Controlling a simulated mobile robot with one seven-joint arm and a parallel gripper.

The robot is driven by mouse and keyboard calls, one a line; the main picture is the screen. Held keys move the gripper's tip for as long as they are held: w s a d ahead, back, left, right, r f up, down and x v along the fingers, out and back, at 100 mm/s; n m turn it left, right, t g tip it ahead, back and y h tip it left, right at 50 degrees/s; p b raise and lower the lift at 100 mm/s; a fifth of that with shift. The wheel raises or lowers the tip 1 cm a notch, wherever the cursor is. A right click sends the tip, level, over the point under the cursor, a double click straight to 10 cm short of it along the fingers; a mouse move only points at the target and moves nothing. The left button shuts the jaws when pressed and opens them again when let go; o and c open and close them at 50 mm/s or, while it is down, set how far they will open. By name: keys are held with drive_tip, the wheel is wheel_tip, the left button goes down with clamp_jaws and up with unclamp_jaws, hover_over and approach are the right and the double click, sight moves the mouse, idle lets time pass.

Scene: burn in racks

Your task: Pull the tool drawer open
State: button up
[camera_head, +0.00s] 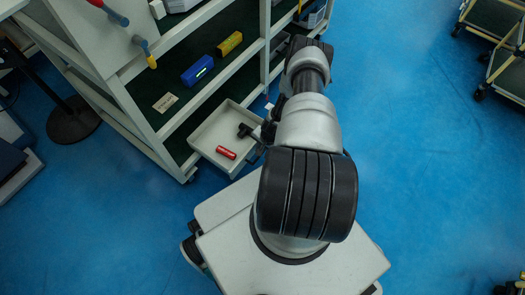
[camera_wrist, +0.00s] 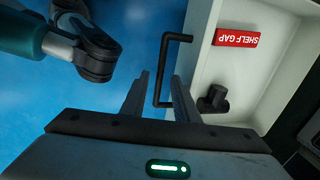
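The tool drawer (camera_head: 205,137) is a white tray that stands out from the lower part of the rack, open at the top. In the wrist view its pale wall (camera_wrist: 202,40) runs beside its black bar handle (camera_wrist: 160,68). A red block marked "SHELF-GAP" (camera_wrist: 237,38) and a black object (camera_wrist: 213,100) lie inside. The red block also shows in the head view (camera_head: 226,152). My gripper (camera_wrist: 161,76) is open, its two fingers on either side of the handle bar, with visible gaps. In the head view my arm hides part of the drawer's right side.
The grey rack (camera_head: 128,68) stands at upper left, with a blue box (camera_head: 197,71) and a yellow box (camera_head: 229,44) on a dark shelf. A black round stand base (camera_head: 73,122) is at left. Carts (camera_head: 508,72) stand at upper right. Blue floor is clear at right.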

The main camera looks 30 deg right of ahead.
drive_tip(key=s+r+p, duration=0.1)
drive_tip(key=r+p, duration=0.1)
drive_tip(key=r, duration=0.6)
drive_tip(key=s+d+r+p, duration=0.1)
drive_tip(key=s+r+p, duration=0.1)
drive_tip(key=r, duration=0.7)
drive_tip(key=shift+p, duration=0.6)
drive_tip(key=shift+s, duration=0.1)
